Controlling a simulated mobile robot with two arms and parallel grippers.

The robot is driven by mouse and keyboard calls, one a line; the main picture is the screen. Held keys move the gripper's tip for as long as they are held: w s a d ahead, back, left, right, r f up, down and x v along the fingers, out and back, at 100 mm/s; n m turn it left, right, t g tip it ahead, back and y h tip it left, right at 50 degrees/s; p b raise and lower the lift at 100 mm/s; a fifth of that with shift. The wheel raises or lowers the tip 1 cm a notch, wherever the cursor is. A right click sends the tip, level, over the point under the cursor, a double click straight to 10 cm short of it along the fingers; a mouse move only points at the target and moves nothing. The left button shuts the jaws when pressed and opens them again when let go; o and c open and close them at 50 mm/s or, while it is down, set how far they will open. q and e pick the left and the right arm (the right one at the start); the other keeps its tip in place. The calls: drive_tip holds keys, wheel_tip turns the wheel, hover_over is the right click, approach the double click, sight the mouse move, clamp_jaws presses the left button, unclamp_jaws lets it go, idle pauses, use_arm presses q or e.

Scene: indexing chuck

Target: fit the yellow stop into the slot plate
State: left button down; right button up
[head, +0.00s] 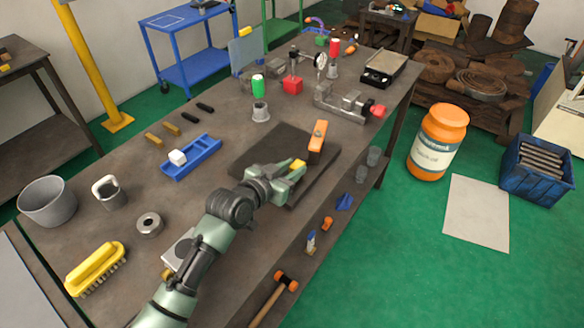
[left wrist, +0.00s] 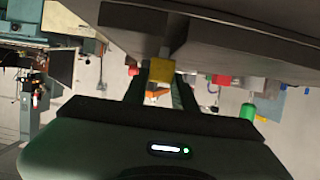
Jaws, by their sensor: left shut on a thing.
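My left gripper (head: 291,171) is shut on the yellow stop (head: 298,165), low over a dark flat plate or mat (head: 262,147) on the workbench. In the left wrist view the yellow stop (left wrist: 160,71) sits between the fingertips, close to a dark block above it in the picture. I cannot tell whether they touch. An orange block (head: 318,140) stands at the back right of the dark plate, a little beyond the gripper. I cannot make out a slot, so I cannot tell which part is the slot plate. My right gripper is not in view.
A blue tray (head: 203,161) with a white block lies left of the gripper. A yellow brush (head: 95,266) and grey cup (head: 47,203) are front left.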

use_arm(q)
drive_tip(key=c, duration=1.1)
unclamp_jaws()
drive_tip(key=shift+o, duration=0.2)
drive_tip(key=shift+f, duration=0.1)
drive_tip(key=shift+s, duration=0.1)
drive_tip(key=v, duration=0.7)
drive_tip(key=shift+s+a+b, duration=0.2)
drive_tip(key=shift+s+b, duration=0.05)
drive_tip(key=shift+b, duration=0.15)
